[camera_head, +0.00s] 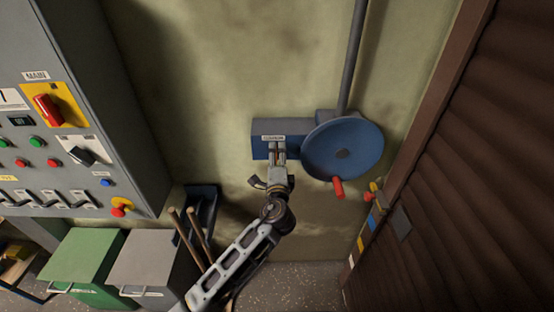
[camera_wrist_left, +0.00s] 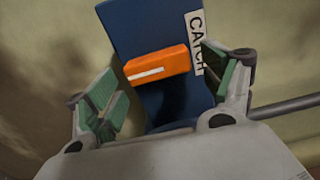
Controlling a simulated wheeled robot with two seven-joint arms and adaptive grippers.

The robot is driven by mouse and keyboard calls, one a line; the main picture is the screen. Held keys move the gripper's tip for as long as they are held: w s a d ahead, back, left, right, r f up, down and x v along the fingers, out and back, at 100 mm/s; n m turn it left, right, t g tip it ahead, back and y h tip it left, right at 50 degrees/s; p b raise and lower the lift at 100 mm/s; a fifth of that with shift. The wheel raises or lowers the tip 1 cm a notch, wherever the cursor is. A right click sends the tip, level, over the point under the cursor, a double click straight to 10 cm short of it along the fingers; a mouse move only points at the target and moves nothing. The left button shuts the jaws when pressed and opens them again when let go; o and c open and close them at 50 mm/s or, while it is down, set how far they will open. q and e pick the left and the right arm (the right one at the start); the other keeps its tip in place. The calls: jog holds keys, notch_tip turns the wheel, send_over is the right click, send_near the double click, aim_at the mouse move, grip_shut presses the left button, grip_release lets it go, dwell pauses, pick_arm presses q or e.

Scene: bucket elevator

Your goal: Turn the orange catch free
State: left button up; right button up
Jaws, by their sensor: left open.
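The orange catch (camera_wrist_left: 152,69) shows in the left wrist view as a short bar with a white line along it. It lies nearly level in the picture, slightly tilted, on a blue housing (camera_wrist_left: 140,28) beside a white label (camera_wrist_left: 196,42) reading CATCH. My left gripper (camera_wrist_left: 163,80) is open, with one green-padded finger at each side of the catch; I see no clear contact. In the head view my left gripper (camera_head: 278,157) is at the front of the blue housing (camera_head: 259,149) and mostly hides the catch.
A blue handwheel (camera_head: 325,150) with a red handle (camera_head: 338,187) sits right of the housing. A grey pipe (camera_head: 352,60) rises above it. A control cabinet (camera_head: 105,110), green bin (camera_head: 80,262) and grey bin (camera_head: 150,262) are left. A brown slatted door (camera_head: 470,190) is right.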

pick_arm(q)
jog(key=shift+s, duration=0.1)
jog(key=s, duration=1.2)
jog(key=shift+w+f, duration=0.1)
dwell(0.6)
